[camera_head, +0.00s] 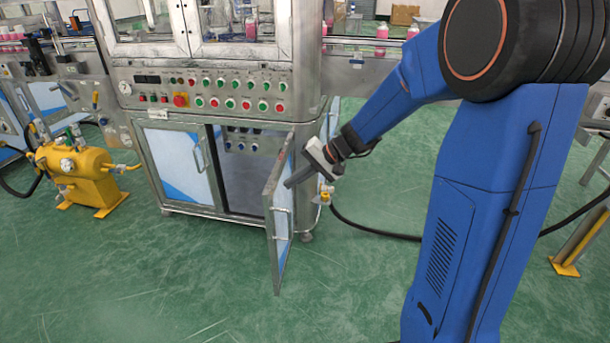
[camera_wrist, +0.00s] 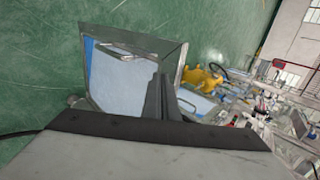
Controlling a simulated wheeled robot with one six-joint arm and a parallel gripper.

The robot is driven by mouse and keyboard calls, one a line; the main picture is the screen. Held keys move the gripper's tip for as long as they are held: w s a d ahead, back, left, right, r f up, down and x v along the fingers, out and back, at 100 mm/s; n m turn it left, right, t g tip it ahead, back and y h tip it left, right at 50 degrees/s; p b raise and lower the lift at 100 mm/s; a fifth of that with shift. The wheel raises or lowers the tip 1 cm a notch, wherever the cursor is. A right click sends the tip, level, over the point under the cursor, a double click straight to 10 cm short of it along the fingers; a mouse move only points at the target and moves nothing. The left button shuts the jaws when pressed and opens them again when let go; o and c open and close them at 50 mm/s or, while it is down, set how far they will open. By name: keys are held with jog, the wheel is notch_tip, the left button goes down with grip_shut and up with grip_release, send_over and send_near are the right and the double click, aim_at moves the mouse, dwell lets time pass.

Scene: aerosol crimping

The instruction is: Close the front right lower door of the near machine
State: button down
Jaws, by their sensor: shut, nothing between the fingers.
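The near machine (camera_head: 215,105) is a steel cabinet with a control panel. Its front right lower door (camera_head: 281,215) stands wide open, swung out toward me on its right-hand side, so the dark opening (camera_head: 238,175) shows. The front left lower door (camera_head: 180,165) is closed. My gripper (camera_head: 290,184) is shut and empty, at the right, outer side of the open door, near its upper part. I cannot tell whether it touches the door. In the wrist view the door (camera_wrist: 125,80) is a blue-white panel in a metal frame, with my dark fingers (camera_wrist: 163,95) in front of its right part.
A yellow tank (camera_head: 78,165) with gauges stands on the floor left of the machine. A black hose (camera_head: 370,232) runs over the floor to the right of the door. The green floor (camera_head: 150,270) in front of the machine is clear.

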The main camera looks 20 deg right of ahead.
aim_at(273, 186)
jog(key=shift+w+a, duration=0.35)
jog(key=shift+a, duration=0.35)
jog(key=shift+w+a, duration=0.3)
jog(key=shift+a, duration=0.35)
jog(key=shift+a, duration=0.15)
